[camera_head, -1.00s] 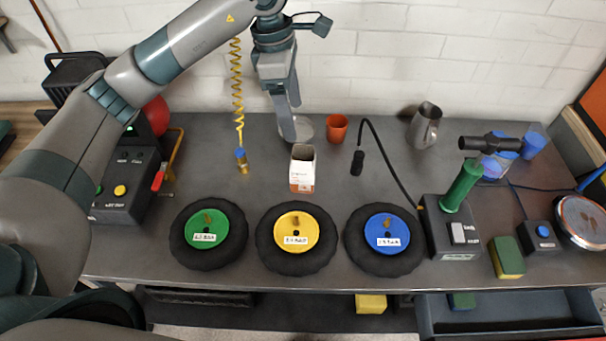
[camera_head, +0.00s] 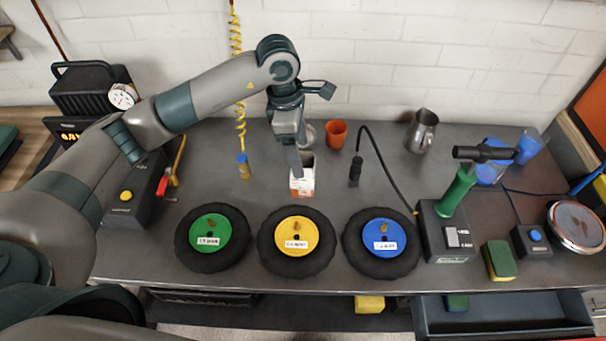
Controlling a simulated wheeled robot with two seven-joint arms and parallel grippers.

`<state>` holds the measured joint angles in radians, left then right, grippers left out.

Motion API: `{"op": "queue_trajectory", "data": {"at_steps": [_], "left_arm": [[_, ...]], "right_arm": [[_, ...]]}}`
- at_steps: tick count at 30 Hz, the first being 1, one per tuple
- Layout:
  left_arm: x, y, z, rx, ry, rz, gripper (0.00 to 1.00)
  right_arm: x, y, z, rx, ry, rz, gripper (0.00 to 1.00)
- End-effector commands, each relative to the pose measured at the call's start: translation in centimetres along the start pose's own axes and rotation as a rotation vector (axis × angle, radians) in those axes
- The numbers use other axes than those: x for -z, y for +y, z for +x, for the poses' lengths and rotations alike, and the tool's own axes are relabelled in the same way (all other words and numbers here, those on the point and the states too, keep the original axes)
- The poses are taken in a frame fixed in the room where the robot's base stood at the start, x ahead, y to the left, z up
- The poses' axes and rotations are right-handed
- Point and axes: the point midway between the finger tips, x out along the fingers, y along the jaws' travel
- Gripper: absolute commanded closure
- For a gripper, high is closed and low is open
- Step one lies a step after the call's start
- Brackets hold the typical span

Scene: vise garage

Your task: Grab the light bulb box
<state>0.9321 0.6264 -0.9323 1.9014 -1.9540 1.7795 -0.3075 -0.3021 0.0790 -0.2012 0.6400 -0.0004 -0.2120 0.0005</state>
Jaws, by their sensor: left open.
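The light bulb box (camera_head: 302,184) is a small white and orange carton standing upright on the grey workbench, behind the yellow-hubbed wheel. Its top looks open and dark inside. My left gripper (camera_head: 298,165) comes down from above, with a finger in front of or at the box's upper left part. The gripper is open. I cannot tell whether the finger touches the box or whether the box lies between the fingers. My right gripper does not show.
Green (camera_head: 211,237), yellow (camera_head: 297,240) and blue (camera_head: 381,240) hubbed wheels lie along the front of the bench (camera_head: 330,282). An orange cup (camera_head: 337,135) stands behind the box, and a black gooseneck lamp (camera_head: 355,170) stands to its right. A coiled yellow hose (camera_head: 240,130) hangs at left.

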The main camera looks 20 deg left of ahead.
Motion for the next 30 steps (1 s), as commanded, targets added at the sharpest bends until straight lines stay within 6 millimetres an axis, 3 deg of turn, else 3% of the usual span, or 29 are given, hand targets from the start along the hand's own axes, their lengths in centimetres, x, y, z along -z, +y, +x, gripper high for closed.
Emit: {"op": "queue_trajectory", "data": {"at_steps": [6, 23, 30], "left_arm": [[-0.1, 0.0, 2.2, 0.001, 0.000, 0.000, 0.30], [-0.1, -0.1, 3.2, 0.003, 0.000, 0.000, 0.30], [-0.4, -0.3, 6.0, 0.004, 0.000, 0.000, 0.30]], "right_arm": [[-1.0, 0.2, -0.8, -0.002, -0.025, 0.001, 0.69], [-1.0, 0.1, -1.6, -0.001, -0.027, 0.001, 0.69], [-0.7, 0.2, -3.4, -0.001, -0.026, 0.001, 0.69]]}}
